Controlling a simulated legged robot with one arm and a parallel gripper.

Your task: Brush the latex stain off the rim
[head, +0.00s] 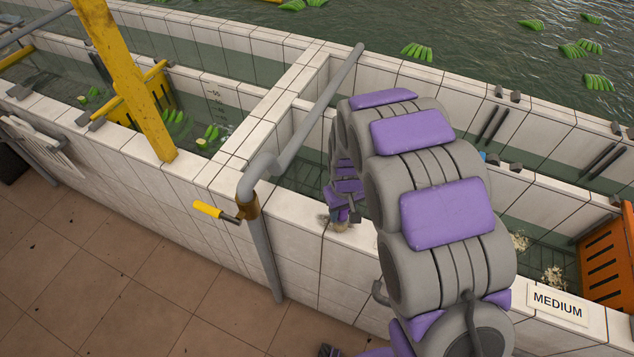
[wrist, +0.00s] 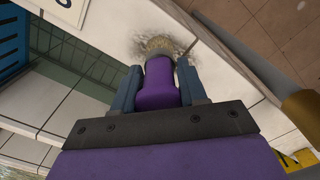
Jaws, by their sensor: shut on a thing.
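My gripper (wrist: 158,88) is shut on a brush with a purple handle (wrist: 157,82) and pale tan bristles (wrist: 156,44). In the wrist view the bristles are down at a grey-brown latex stain (wrist: 178,30) on the white tiled rim (wrist: 95,38). They cover part of the stain and appear to touch it. In the head view my gripper (head: 342,205) is over the tank's near rim (head: 290,206), with the bristles low at the rim. My arm hides part of the rim there.
A grey pipe (head: 308,115) with a yellow-handled valve (head: 208,210) stands just left of my gripper. A yellow post (head: 125,75) rises further left. An orange crate (head: 608,260) and a MEDIUM sign (head: 557,303) are at right. Green banana bunches (head: 417,52) float in the water.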

